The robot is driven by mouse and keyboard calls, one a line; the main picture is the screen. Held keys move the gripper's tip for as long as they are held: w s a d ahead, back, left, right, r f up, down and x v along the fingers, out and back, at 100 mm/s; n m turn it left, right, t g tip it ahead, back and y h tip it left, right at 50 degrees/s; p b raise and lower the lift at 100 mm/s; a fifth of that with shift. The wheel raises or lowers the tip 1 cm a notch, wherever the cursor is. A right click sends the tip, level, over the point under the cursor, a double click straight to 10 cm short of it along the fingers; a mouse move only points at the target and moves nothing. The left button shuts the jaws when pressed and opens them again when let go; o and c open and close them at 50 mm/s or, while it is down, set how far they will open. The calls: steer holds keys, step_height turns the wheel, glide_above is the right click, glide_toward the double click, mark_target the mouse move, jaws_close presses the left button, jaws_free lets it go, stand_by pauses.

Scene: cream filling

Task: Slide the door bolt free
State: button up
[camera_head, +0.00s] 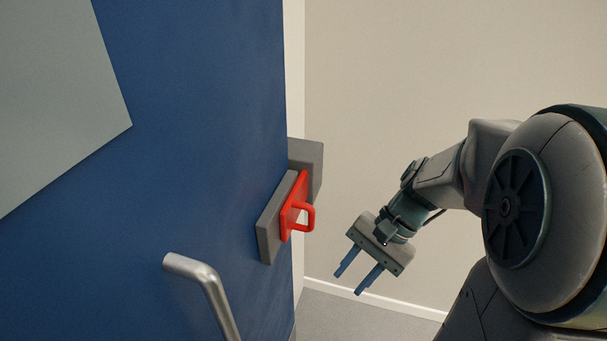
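The door bolt (294,205) is a red slide with a looped red handle (308,217). It sits on a grey housing (269,228) at the right edge of the blue door (200,130). Its upper end reaches toward a grey block (314,165) beside the door edge; whether it enters that block is hard to tell. My gripper (349,282) is to the right of and lower in the picture than the handle, apart from it. Its two blue fingers are spread with nothing between them, pointing down and to the left.
A silver door handle (205,280) sticks out from the door at lower left, left of the bolt. A light grey panel (50,90) covers the door's upper left. A beige wall (420,80) stands behind my arm. Open space lies between my gripper and the bolt.

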steer(key=w+d+r+m+y+p, duration=0.1)
steer(key=w+m+y, duration=0.4)
steer(key=m+y, duration=0.1)
steer(key=m+t+y+p, duration=0.1)
steer(key=m+t+y, duration=0.4)
steer(key=m+t, duration=0.1)
glide_toward(311, 214)
steer(key=w+a+p, duration=0.1)
steer(key=a, duration=0.2)
steer(key=a+f+p, duration=0.1)
steer(key=a, duration=0.2)
steer(key=w+a+p, duration=0.1)
steer(key=a, duration=0.2)
steer(key=shift+w+a+f, duration=0.2)
steer(key=shift+w+a, duration=0.15)
jaws_close()
